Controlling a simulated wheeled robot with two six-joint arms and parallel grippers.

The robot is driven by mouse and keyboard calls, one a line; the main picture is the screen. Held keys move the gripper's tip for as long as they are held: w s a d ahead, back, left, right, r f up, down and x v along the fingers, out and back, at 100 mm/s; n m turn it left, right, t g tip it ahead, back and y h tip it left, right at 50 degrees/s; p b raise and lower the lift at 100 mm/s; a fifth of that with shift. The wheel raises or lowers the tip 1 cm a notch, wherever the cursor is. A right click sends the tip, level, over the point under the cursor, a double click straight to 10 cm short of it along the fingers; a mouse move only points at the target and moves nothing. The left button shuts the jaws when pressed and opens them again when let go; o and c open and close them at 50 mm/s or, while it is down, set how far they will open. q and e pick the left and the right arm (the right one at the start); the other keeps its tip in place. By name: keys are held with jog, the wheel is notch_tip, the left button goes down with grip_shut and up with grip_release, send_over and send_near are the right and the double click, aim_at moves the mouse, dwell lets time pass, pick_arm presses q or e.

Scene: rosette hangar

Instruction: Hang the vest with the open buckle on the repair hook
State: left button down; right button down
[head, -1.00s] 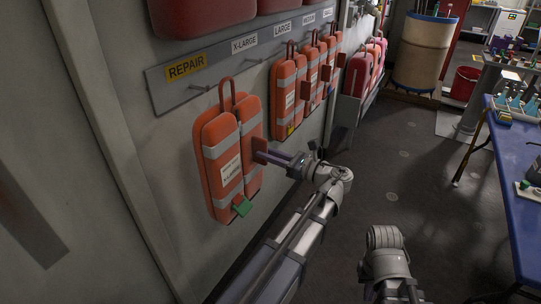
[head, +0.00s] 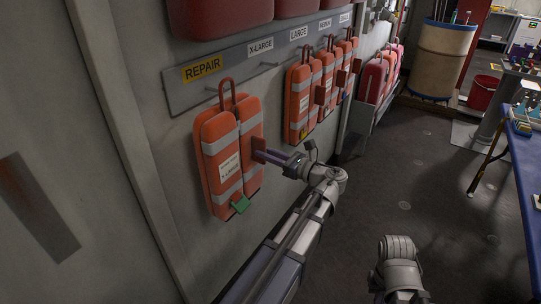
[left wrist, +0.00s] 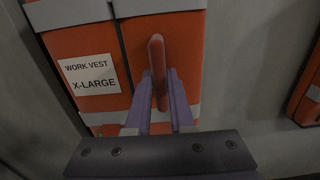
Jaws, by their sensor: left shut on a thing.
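An orange work vest (head: 211,166) with grey bands and an X-LARGE tag hangs upright in front of the wall, under the yellow REPAIR label (head: 203,68). It also shows in the left wrist view (left wrist: 124,45). A green buckle part (head: 240,204) shows at its lower edge. My left gripper (head: 269,154) is shut on the red tab (left wrist: 157,60) on the vest's front. The vest's top loop (head: 227,88) is close to the repair hook (head: 211,89). I cannot tell whether the loop is around the hook. My right gripper is out of view.
Other orange vests (head: 298,105) hang to the right under the size labels on the grey rail (head: 181,97). Red vests (head: 374,78) stand in a rack beyond. A blue table (head: 527,200) is at the right. The floor between is clear.

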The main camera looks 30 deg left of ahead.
aim_at(253, 155)
pick_arm(q)
jog(key=shift+w+a+f, duration=0.1)
jog(key=shift+a, duration=1.25)
jog(key=shift+a+f+b, duration=0.3)
jog(key=shift+f+b, duration=0.2)
jog(key=shift+b, duration=0.1)
jog(key=shift+a+f+b, duration=0.3)
jog(key=shift+f+b, duration=0.2)
jog(key=shift+b, duration=0.05)
jog(key=shift+f, duration=0.1)
jog(key=c, duration=0.7)
grip_release()
jog(key=shift+f, duration=0.1)
jog(key=d, duration=0.7)
jog(key=shift+s+d, duration=0.3)
jog(key=shift+d, duration=0.1)
